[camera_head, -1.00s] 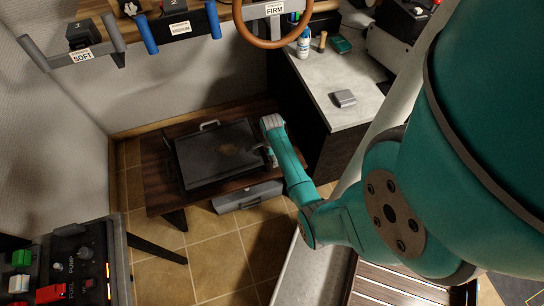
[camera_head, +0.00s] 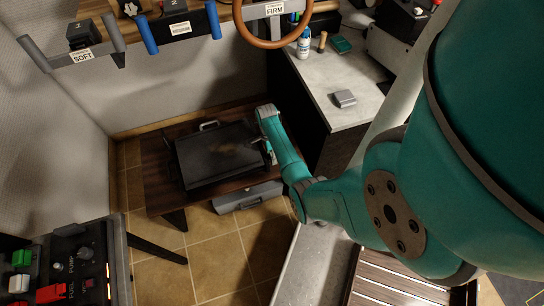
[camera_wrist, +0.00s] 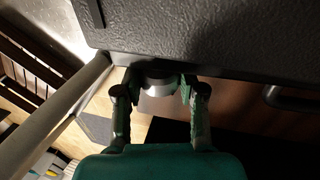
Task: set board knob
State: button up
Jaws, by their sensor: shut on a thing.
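A dark, flat, textured board (camera_head: 218,152) lies on the low wooden table, and its underside or side fills the top of the wrist view (camera_wrist: 210,35). A short, pale metallic knob (camera_wrist: 157,82) sits at the board's edge in the wrist view. My gripper (camera_wrist: 157,90) has a finger on each side of the knob and is shut on it. In the head view my gripper (camera_head: 270,152) is at the board's right edge; the knob is too small to make out there.
The low wooden table (camera_head: 155,185) stands by the wall with a grey drawer (camera_head: 248,197) beneath. A grey counter (camera_head: 335,85) is to the right. A switch panel (camera_head: 75,265) is at the lower left. Tiled floor (camera_head: 215,260) lies in front. A pale bar (camera_wrist: 55,110) runs left of my gripper.

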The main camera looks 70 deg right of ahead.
jog(key=shift+w+d+f+g+y, duration=0.1)
jog(key=shift+g+y, duration=0.7)
jog(key=shift+y, duration=0.1)
jog(key=shift+w+d+f+g+y, duration=0.1)
jog(key=shift+w+d+g+y, duration=0.1)
jog(key=shift+g+y, duration=0.4)
jog(key=shift+s, duration=0.1)
jog(key=shift+a, duration=0.1)
dwell(1.0)
jog(key=o, duration=1.1)
jog(key=shift+o, duration=0.2)
jog(key=v, duration=1.2)
jog(key=shift+d+f, duration=0.2)
jog(key=shift+d, duration=0.05)
